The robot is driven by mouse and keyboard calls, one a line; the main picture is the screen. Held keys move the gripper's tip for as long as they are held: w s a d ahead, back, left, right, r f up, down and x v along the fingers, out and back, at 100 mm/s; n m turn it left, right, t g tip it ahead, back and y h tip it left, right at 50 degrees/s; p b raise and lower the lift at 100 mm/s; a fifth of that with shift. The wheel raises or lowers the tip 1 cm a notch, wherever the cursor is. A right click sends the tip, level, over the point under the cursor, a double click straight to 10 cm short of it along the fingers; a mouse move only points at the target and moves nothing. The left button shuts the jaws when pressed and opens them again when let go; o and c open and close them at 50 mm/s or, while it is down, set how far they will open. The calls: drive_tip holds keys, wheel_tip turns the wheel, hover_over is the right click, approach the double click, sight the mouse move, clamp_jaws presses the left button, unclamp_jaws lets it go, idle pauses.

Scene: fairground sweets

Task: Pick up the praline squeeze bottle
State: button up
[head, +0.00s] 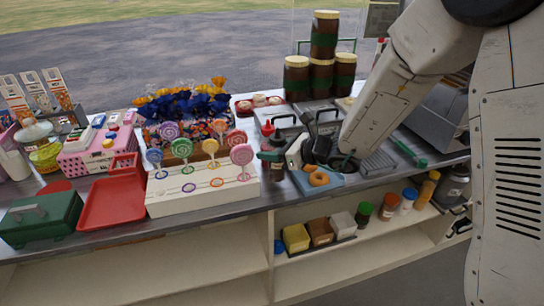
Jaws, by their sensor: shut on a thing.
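A dark bottle with a red tip, which looks like the praline squeeze bottle (273,171), stands upright at the front of the metal counter, right of the lollipop stand. My gripper (274,156) reaches it from the right and is shut on its middle. The fingers cover part of the bottle. I cannot tell whether its base touches the counter.
The white lollipop stand (200,198) is close on the left, with a red tray (112,204) beyond it. A blue tray with a doughnut (318,179) lies just right of the bottle. Stacked brown jars (323,38) stand behind. Open shelves (350,262) lie below.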

drive_tip(key=s+f+v, duration=0.1)
drive_tip(key=f+v, duration=0.1)
drive_tip(key=v, duration=1.4)
drive_tip(key=shift+s, duration=0.25)
drive_tip(key=shift+w+d+f+n+t+y, duration=0.4)
drive_tip(key=shift+w+n+t, duration=1.1)
drive_tip(key=shift+n, duration=2.75)
drive_tip(key=shift+w+d+f+n+t+y, duration=0.25)
drive_tip(key=shift+w+f+n+t+y, duration=0.35)
drive_tip(key=shift+w+n, duration=2.7)
drive_tip(key=shift+w+d+f+n+t+y, duration=0.3)
drive_tip(key=shift+w+f+n+t+y, duration=0.45)
drive_tip(key=shift+n, duration=4.5)
drive_tip(key=shift+w+r+t+h, duration=0.15)
drive_tip(key=shift+r+t+h, duration=0.05)
drive_tip(key=shift+t+h, duration=0.05)
